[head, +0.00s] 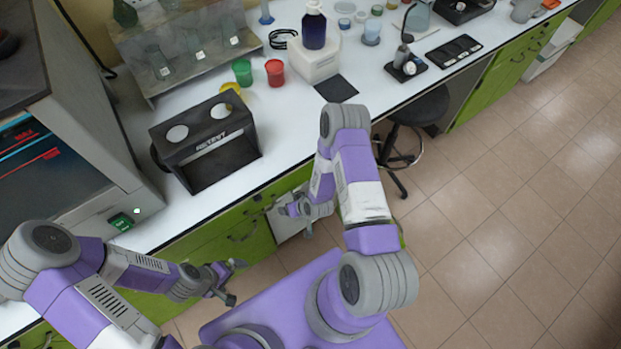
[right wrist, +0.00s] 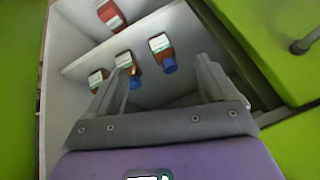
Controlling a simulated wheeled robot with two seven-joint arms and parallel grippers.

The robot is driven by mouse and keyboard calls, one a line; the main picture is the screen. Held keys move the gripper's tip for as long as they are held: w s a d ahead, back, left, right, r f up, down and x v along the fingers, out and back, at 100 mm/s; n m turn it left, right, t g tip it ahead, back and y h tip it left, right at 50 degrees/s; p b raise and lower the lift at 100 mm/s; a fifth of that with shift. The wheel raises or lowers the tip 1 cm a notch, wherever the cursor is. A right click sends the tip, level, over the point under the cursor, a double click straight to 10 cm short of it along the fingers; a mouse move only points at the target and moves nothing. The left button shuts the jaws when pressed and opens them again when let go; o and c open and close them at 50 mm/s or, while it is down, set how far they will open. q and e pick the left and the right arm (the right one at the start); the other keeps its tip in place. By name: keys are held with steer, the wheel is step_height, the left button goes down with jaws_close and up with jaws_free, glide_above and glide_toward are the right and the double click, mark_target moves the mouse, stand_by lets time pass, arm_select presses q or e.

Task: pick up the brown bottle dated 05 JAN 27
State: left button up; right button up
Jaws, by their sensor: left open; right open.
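Several brown bottles with white labels lie in a white cabinet compartment in the right wrist view: one at the left (right wrist: 97,79), one in the middle (right wrist: 125,59) and one at the right (right wrist: 160,46). Blue caps show on the middle and right ones. The label dates are too small to read. My right gripper (right wrist: 164,62) is open and empty, its fingers pointing towards the bottles; the left finger overlaps the middle bottle in the picture. The right gripper also shows low by the cabinets in the head view (head: 298,211). My left gripper (head: 229,279) is open and empty, below the counter.
A white panel (right wrist: 85,65) separates the brown bottles from a red bottle (right wrist: 111,14). Green cabinet fronts (right wrist: 262,40) flank the opening. The counter (head: 300,130) above holds a dark box (head: 205,140) and a purple-blue bottle (head: 314,27). A stool (head: 412,110) stands right of my right arm.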

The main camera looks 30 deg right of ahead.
steer(key=w+d+f+t+b, duration=0.2)
steer(key=w+d+f+b, duration=0.1)
steer(key=d+f, duration=0.1)
steer(key=w+d+f+n+t+h+b, duration=0.1)
steer(key=w+d+f+t+b, duration=0.2)
steer(key=d, duration=0.4)
steer(key=w+d+f+n+t+b, duration=0.1)
steer(key=w+d+f+t+b, duration=0.1)
steer(key=d, duration=0.4)
steer(key=shift+w+d+f+t+h+b, duration=0.1)
steer(key=shift+w+f+b, duration=0.15)
steer(key=shift+f, duration=0.2)
steer(key=shift+w+a+f+t+h+b, duration=0.1)
steer(key=shift+w+f+b, duration=0.05)
steer(key=shift+f+b, duration=0.3)
steer(key=shift+w+d+f+t+h+b, duration=0.1)
steer(key=shift+w+f+b, duration=0.15)
steer(key=shift+f, duration=0.2)
steer(key=shift+w+f, duration=0.1)
steer(key=shift+w, duration=0.1)
steer(key=b+x, duration=0.3)
steer(key=x, duration=0.3)
steer(key=shift+w+f, duration=0.1)
steer(key=shift+w, duration=0.45)
arm_select(q)
step_height(320, 180, down, 15)
steer(key=shift+w+d, duration=0.2)
steer(key=shift+d, duration=0.1)
arm_select(e)
steer(key=c, duration=1.2)
